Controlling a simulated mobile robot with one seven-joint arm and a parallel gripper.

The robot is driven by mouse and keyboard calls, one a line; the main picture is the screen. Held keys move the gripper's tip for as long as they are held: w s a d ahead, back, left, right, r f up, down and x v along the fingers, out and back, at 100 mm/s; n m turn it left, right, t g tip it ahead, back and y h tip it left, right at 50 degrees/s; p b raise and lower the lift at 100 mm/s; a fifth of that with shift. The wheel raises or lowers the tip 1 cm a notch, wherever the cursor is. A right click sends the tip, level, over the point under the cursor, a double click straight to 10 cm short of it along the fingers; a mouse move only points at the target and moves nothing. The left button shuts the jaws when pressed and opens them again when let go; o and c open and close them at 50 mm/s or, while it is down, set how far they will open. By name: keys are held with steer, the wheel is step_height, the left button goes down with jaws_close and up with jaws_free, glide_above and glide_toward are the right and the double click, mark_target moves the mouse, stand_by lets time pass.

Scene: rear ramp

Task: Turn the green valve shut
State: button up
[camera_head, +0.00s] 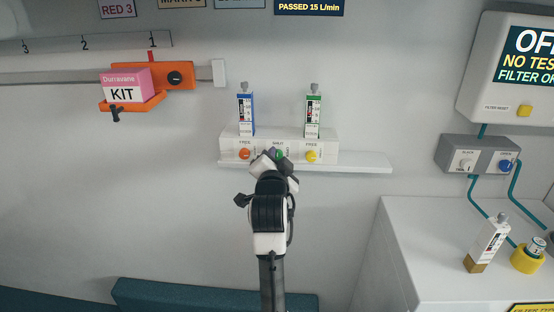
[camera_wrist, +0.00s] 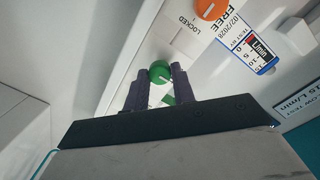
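The green valve (camera_wrist: 159,73) shows as a round green knob with a further green part lower between my fingers in the wrist view. In the head view the green valve (camera_head: 279,155) is on the front of a white block, under the word SHUT, partly hidden by my gripper. My gripper (camera_wrist: 159,76) has two dark purple fingers, spread apart, with the knob between or just past their tips. I cannot tell whether either finger touches it. In the head view my gripper (camera_head: 275,155) is tilted up against the block's front.
An orange knob (camera_head: 244,154) and a yellow knob (camera_head: 312,156) flank the valve closely. Blue-labelled (camera_head: 246,113) and green-labelled (camera_head: 313,113) cartridges stand above in the white block (camera_head: 328,145). A shelf (camera_head: 365,163) juts out below. A grey switch box (camera_head: 480,155) is at right.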

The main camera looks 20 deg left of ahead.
steer(key=o, duration=0.4)
steer(key=b+v, duration=0.2)
steer(key=v, duration=0.1)
steer(key=b+v, duration=0.2)
steer(key=v, duration=0.2)
steer(key=b+v, duration=0.3)
steer(key=v, duration=0.1)
steer(key=shift+s+f, duration=0.2)
steer(key=shift+f, duration=0.05)
steer(key=shift+s+b, duration=0.1)
steer(key=shift+b, duration=0.45)
steer(key=shift+s+d+r+b, duration=0.2)
steer(key=shift+s+b, duration=0.35)
steer(key=shift+b, duration=0.9)
steer(key=shift+s+d+r+b, duration=0.2)
steer(key=shift+s+b, duration=0.3)
steer(key=shift+b, duration=0.95)
